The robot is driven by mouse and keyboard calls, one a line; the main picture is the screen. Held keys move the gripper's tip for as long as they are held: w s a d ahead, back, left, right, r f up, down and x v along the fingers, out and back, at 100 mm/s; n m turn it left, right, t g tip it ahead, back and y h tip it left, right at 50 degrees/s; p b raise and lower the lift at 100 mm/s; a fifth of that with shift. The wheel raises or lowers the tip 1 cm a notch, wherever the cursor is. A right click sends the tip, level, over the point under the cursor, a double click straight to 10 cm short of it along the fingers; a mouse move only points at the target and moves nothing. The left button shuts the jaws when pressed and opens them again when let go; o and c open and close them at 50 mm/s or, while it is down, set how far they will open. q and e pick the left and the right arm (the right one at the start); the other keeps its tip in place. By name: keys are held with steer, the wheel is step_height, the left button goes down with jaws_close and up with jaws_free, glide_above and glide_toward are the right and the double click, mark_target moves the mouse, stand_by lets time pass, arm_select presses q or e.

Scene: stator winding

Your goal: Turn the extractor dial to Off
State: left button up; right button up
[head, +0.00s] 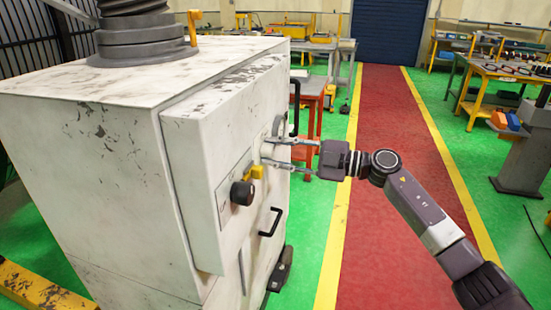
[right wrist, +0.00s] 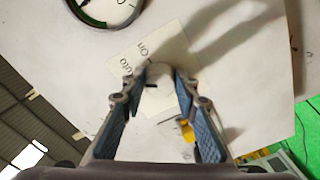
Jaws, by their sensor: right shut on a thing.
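The extractor is a worn white cabinet (head: 235,115) at the left of the head view. Its pale round dial (head: 266,149) sits on a light label plate that carries "On" and "Auto" in the right wrist view. My right gripper (head: 268,151) reaches in from the right and is shut on the dial (right wrist: 160,74), one finger on each side. A short black mark shows on the dial face. The fingers hide part of the plate, and I cannot read an "Off" label. My left gripper is not in view.
A black knob (head: 242,192) with a yellow part (head: 257,171) stands out below the dial. A black handle (head: 270,222) is lower on the front. A round gauge (right wrist: 105,8) is near the dial. The red walkway (head: 385,110) at the right is clear.

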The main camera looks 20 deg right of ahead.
steer(key=n+b, duration=0.2)
steer(key=n, duration=0.1)
steer(key=shift+f+n, duration=0.15)
steer(key=shift+n, duration=0.15)
steer(key=shift+n+b, duration=1.1)
steer(key=shift+n, duration=0.3)
steer(key=o, duration=1.1)
steer(key=shift+o, duration=0.2)
steer(key=shift+s+d, duration=0.1)
steer(key=shift+d, duration=0.1)
steer(key=v, duration=1.1)
steer(key=shift+s+d, duration=0.2)
steer(key=shift+s, duration=0.05)
